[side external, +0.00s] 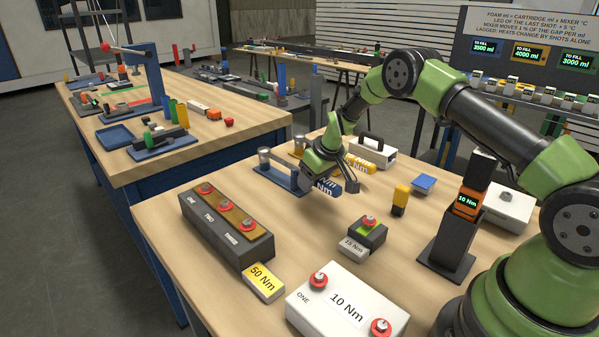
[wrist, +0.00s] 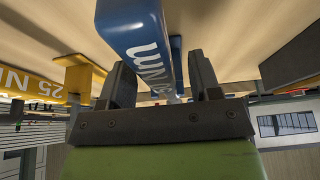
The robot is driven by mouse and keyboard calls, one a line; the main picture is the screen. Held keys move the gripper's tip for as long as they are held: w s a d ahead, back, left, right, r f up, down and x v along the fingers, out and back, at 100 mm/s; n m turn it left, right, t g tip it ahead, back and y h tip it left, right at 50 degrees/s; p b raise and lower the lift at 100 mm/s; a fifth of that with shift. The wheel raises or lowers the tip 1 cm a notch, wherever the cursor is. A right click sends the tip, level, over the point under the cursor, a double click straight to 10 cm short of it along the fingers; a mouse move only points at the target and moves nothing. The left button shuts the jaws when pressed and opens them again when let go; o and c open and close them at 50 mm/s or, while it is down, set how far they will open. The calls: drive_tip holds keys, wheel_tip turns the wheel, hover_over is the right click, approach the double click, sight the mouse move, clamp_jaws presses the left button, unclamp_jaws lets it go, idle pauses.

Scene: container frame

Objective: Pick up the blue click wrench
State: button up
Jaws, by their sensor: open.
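The blue click wrench (side external: 324,188), with "Nm" in white on its handle, lies along a blue stand (side external: 284,178) in the middle of the wood bench. My gripper (wrist: 161,72) is open, with one dark finger on each side of the wrench. In the wrist view the blue handle (wrist: 140,25) runs between the fingers, with gaps showing beside it. In the side view my gripper is low over the wrench and hides part of it. I cannot tell how deep the handle sits between the fingers.
A yellow wrench (side external: 359,163) lies close behind, also in the wrist view (wrist: 32,84). A dark block with red knobs (side external: 228,226) stands left, a small grey box (side external: 368,233) in front.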

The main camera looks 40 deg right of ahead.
drive_tip(key=shift+c, duration=0.2)
clamp_jaws()
